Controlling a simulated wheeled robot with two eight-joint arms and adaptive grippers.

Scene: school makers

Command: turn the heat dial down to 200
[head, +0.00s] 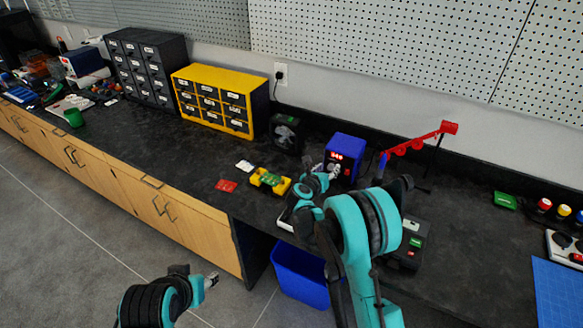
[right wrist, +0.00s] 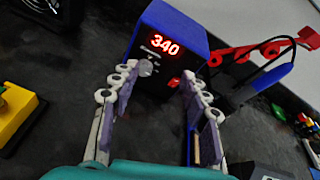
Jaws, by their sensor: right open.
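The blue heat station (head: 345,146) stands on the dark bench with its lit red display facing me. In the right wrist view the station (right wrist: 178,28) reads 340 on its display (right wrist: 164,45). The grey heat dial (right wrist: 146,68) is below the display, with a red switch (right wrist: 174,82) to its right. My right gripper (right wrist: 159,72) is open, its fingers pointing at the front panel, with the dial between the fingertips in that view. Contact cannot be told. In the head view the right gripper (head: 327,172) is just before the station. My left gripper (head: 211,281) is low over the floor; its jaw opening is unclear.
A red iron holder (head: 420,140) stands right of the station and a dark boxy device (head: 285,132) left of it. A yellow-green item (head: 270,181) lies on the bench to the left. Yellow drawers (head: 219,98) stand behind. A blue bin (head: 300,275) is below the bench.

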